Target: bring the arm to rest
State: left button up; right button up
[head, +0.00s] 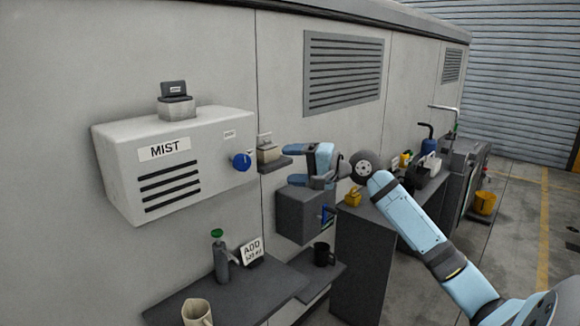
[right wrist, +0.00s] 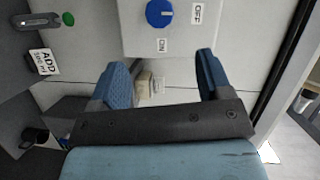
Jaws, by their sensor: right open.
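My right arm (head: 415,228) reaches in from the lower right of the head view. Its right gripper (head: 288,165) points left toward the white MIST box (head: 122,150). The gripper is open, with clear space between its two blue fingers in the right wrist view (right wrist: 161,68). Nothing is held between them. The blue knob (head: 241,162) on the box's right side is beyond the fingertips and apart from them. In the right wrist view the knob (right wrist: 160,13) shows beside ON and OFF labels. My left gripper is not in view.
A small beige block on a dark wall ledge (head: 275,164) is close to the fingers. A dark grey box (head: 300,214) is below the gripper. Lower shelves hold a green-capped bottle (head: 221,260), an ADD card (head: 251,251), a beige mug (head: 197,312) and a black mug (head: 323,254).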

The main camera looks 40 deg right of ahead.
dwell(0.3)
jog(key=s+a+f+n+g+h+p, duration=0.15)
jog(key=a+f, duration=0.25)
jog(key=f, duration=0.6)
jog(key=s+a+f+n+h, duration=0.1)
jog(key=s+a+f+n, duration=0.15)
jog(key=f, duration=0.75)
jog(key=s+a+f+n+g+h+p, duration=0.1)
jog(key=a+f, duration=0.3)
jog(key=f, duration=0.6)
jog(key=s+a+f+n+g+p, duration=0.1)
jog(key=s+a+f+n, duration=0.3)
jog(key=s+a+f, duration=0.3)
jog(key=s+a+f+n+h+p, duration=0.1)
jog(key=s+a+f+n, duration=0.4)
jog(key=s+a, duration=0.7)
notch_tip(320, 180, down, 2)
jog(key=shift+s+a+g, duration=0.2)
jog(key=shift+s+g, duration=0.15)
jog(key=shift+s, duration=0.3)
